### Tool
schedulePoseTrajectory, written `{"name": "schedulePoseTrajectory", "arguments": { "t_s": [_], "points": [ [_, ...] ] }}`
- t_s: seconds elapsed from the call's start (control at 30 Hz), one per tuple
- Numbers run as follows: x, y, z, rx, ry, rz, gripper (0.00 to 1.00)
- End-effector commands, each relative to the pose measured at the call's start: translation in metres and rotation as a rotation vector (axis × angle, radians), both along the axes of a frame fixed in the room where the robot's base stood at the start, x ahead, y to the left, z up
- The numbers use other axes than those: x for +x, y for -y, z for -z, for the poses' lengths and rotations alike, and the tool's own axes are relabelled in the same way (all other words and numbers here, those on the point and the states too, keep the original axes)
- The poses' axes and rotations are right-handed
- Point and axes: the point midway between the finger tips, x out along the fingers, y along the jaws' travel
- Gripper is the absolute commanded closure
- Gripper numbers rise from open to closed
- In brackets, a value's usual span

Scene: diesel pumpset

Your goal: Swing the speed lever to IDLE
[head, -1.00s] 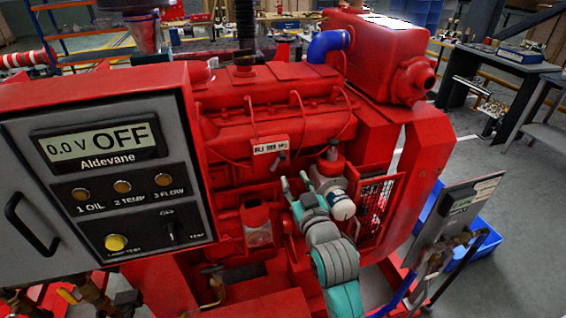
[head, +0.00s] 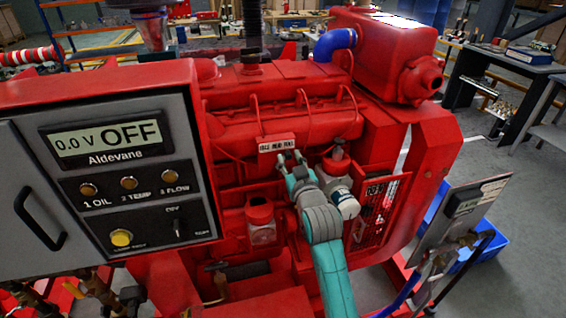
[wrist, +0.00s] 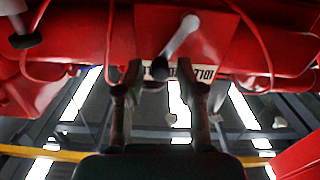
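The speed lever (wrist: 181,36) is a pale grey arm with a dark round knob (wrist: 160,69), seen in the wrist view in front of the red engine. A label plate (head: 277,144) with partly legible lettering sits on the engine; in the wrist view the plate (wrist: 206,73) reads in part "IDL". My gripper (wrist: 158,77) is open, one finger on each side of the knob, with gaps visible on both sides. In the head view my gripper (head: 298,178) is just below the plate and hides the lever there.
The grey control panel (head: 128,158) stands to the left, its display showing 0.0 V OFF. Thin red pipes (wrist: 110,35) run near the lever.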

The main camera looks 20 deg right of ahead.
Motion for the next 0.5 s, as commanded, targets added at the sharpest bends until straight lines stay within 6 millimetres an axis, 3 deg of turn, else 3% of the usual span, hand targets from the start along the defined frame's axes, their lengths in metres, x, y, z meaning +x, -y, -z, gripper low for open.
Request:
{"name": "schedulePoseTrajectory", "arguments": {
  "t_s": [0.17,0.3,0.5],
  "points": [
    [0.0000,0.0000,-0.0001,0.000,0.000,0.000,0.62],
    [-0.0001,0.0000,-0.0001,0.000,0.000,0.000,0.89],
    [-0.0002,-0.0001,-0.0002,0.000,0.000,0.000,0.89]
  ]
}}
